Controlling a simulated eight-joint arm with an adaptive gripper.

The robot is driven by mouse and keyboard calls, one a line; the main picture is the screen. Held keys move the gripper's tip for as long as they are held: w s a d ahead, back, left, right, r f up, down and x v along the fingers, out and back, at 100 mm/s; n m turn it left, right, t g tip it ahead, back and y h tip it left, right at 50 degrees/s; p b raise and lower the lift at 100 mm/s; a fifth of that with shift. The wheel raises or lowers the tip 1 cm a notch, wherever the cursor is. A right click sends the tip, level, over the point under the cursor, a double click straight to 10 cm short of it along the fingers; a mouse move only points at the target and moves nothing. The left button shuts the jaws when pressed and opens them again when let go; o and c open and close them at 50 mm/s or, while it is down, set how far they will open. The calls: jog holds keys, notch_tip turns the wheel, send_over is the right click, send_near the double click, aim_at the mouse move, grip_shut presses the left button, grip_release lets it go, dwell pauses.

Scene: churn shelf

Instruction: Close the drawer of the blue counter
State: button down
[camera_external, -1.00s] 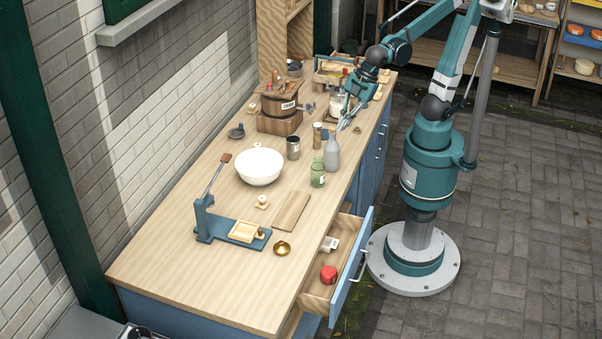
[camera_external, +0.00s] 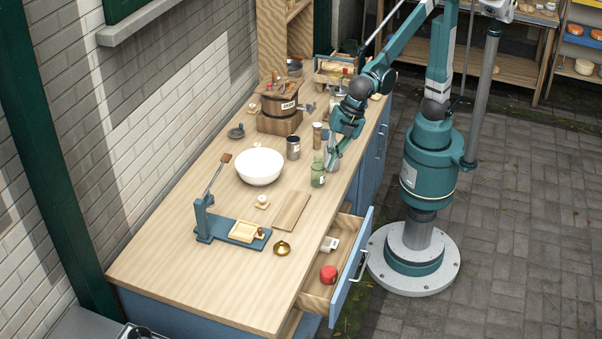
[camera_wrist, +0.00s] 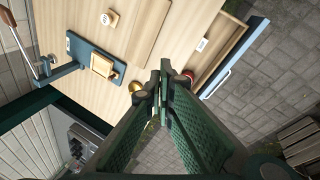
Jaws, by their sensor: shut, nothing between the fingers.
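The blue counter (camera_external: 220,310) has a wooden top, and its drawer (camera_external: 347,259) stands pulled out at the near right side. The drawer has a blue front with a pale bar handle (camera_external: 357,268). Inside lie a red round item (camera_external: 328,274) and a small white item (camera_external: 329,243). The open drawer also shows in the wrist view (camera_wrist: 222,52), with its blue front at the right. My gripper (camera_external: 331,168) is shut and empty above the counter's right edge, beside the green glass jar and partly in front of the grey bottle. Its fingers (camera_wrist: 160,85) show closed in the wrist view.
On the counter stand a white bowl (camera_external: 259,166), a green jar (camera_external: 318,173), a metal can (camera_external: 293,148), a wooden churn (camera_external: 280,108), a blue press (camera_external: 225,222), a board (camera_external: 292,211) and a brass dish (camera_external: 282,248).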

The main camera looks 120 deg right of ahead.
jog(key=w+a+f+n, duration=0.2)
jog(key=w+a+f, duration=0.1)
jog(key=a, duration=0.4)
jog(key=w+a+f+n, duration=0.2)
jog(key=w+a, duration=0.1)
jog(key=a, duration=0.3)
jog(key=a+f+n+h, duration=0.1)
jog(key=a+f+n, duration=0.3)
jog(key=a+f, duration=0.7)
jog(key=a+f+n+h, duration=0.1)
jog(key=a+f+n, duration=0.4)
jog(key=a+f, duration=0.6)
jog(key=s+a, duration=0.1)
jog(key=a, duration=0.7)
jog(key=shift+g+h, duration=0.4)
jog(key=shift+a, duration=0.1)
jog(key=shift+w+f, duration=0.1)
jog(key=w+d+f+b, duration=0.2)
jog(key=w+d+f, duration=0.3)
jog(key=f, duration=0.4)
jog(key=shift+w+d+b, duration=0.2)
jog(key=shift+d+b, duration=0.05)
jog(key=shift+b, duration=0.1)
